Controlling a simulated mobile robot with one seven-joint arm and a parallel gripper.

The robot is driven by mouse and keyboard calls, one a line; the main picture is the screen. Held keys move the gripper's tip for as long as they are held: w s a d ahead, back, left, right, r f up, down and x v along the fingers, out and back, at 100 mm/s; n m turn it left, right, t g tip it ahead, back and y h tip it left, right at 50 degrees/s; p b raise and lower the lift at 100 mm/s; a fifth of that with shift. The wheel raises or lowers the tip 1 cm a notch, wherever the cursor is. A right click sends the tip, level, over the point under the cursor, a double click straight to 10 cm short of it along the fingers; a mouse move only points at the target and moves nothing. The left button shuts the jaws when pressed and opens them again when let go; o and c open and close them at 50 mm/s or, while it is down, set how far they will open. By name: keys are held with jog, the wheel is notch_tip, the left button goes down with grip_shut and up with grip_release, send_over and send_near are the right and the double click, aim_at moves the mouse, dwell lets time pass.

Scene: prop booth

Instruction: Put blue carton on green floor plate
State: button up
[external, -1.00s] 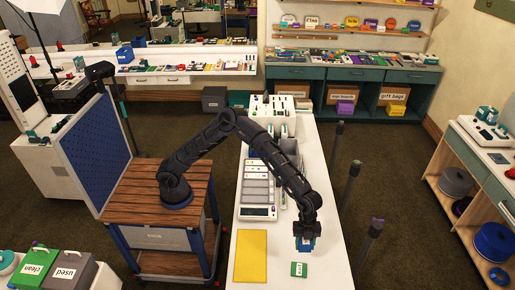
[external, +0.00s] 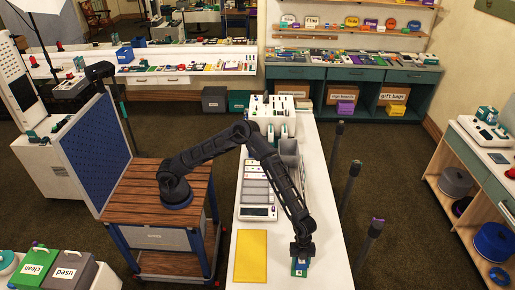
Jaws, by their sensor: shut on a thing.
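My gripper (external: 301,258) is shut on the blue carton (external: 300,264) low over the front of the white table (external: 322,222). The green plate (external: 299,273) is a small flat green piece on the table, directly under or just behind the carton. Only its edge shows, as the carton and gripper cover most of it. I cannot tell whether the carton touches the plate.
A yellow sheet (external: 251,256) lies on the table to the left of my gripper. A grey and white sorter tray (external: 257,190) stands further back on the table. Dark posts (external: 368,243) stand beside the table's right edge.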

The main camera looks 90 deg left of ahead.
aim_at(300, 267)
jog(key=shift+f, duration=1.9)
jog(key=shift+f, duration=0.15)
jog(key=o, duration=1)
jog(key=shift+o, duration=0.2)
